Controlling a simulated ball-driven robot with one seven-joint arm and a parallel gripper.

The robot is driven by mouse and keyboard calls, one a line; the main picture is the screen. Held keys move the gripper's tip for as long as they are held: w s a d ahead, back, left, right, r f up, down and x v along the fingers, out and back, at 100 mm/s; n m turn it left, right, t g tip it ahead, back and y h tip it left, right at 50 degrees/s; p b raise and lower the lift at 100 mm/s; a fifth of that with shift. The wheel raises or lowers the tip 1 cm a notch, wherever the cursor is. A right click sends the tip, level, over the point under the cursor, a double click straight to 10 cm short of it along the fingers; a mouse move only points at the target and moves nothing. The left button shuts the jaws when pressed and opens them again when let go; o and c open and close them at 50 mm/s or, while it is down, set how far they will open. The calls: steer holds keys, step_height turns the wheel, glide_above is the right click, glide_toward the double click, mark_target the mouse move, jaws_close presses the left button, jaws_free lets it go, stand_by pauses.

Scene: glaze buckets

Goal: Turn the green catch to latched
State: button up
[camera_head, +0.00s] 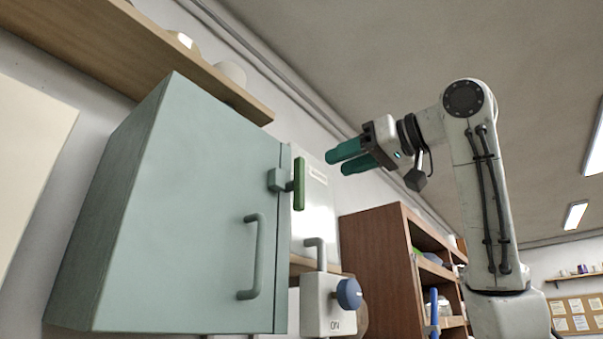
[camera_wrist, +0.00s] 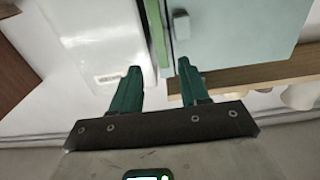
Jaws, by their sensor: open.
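The green catch (camera_head: 299,183) is a bar standing upright at the right edge of a pale green cabinet (camera_head: 190,200), on a grey mount (camera_head: 278,180). In the wrist view the catch (camera_wrist: 157,32) shows at the top, beyond my fingertips, beside the cabinet's edge. My gripper (camera_head: 337,162) has two teal fingers, is open and empty, and hangs to the right of the catch, slightly higher in the picture and apart from it. In the wrist view my gripper (camera_wrist: 158,70) has a clear gap between its fingers.
A grey door handle (camera_head: 256,257) sits below the catch. A box with a blue knob (camera_head: 349,293) marked ON is at lower right of the cabinet. A wooden shelf (camera_head: 150,55) runs above; a brown bookcase (camera_head: 385,260) stands behind. The space around my gripper looks free.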

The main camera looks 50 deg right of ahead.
mark_target(303, 177)
steer(key=w+p, duration=0.2)
steer(key=w, duration=0.7)
steer(key=shift+a+p, duration=0.15)
steer(key=shift+p, duration=0.25)
steer(key=shift+s, duration=0.1)
jaws_close()
